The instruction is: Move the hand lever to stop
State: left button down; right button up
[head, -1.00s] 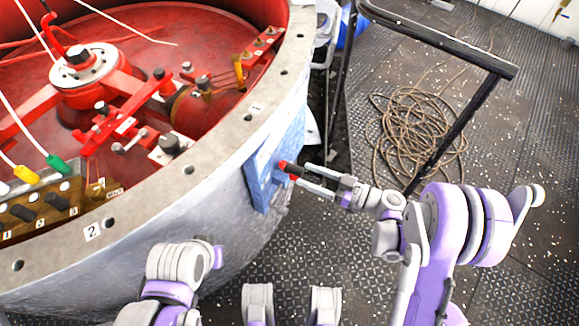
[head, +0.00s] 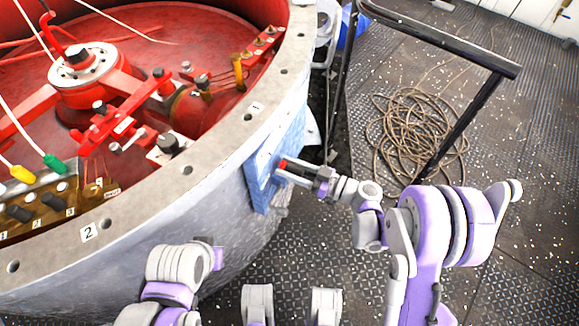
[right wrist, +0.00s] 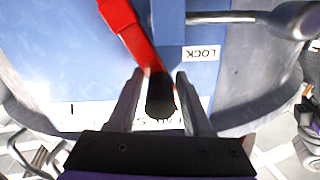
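The hand lever (right wrist: 131,28) is a red arm with a black knob (right wrist: 160,96), mounted on a blue panel (right wrist: 95,50). In the head view the red of the lever (head: 283,163) shows on the blue panel (head: 264,180), on the outside of the big round housing. My right gripper (right wrist: 160,75) has one finger on each side of the black knob, with a narrow gap showing on both sides. It also shows in the head view (head: 283,174). I cannot see a stop mark. My left fingers are not visible.
A metal rod with a rounded grey end (right wrist: 290,20) crosses the panel's right side. The housing's grey rim (head: 190,168) stands left of my right arm. A black frame (head: 470,120) and coiled rope (head: 415,135) are on the deck beyond it.

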grip_shut()
dwell(1.0)
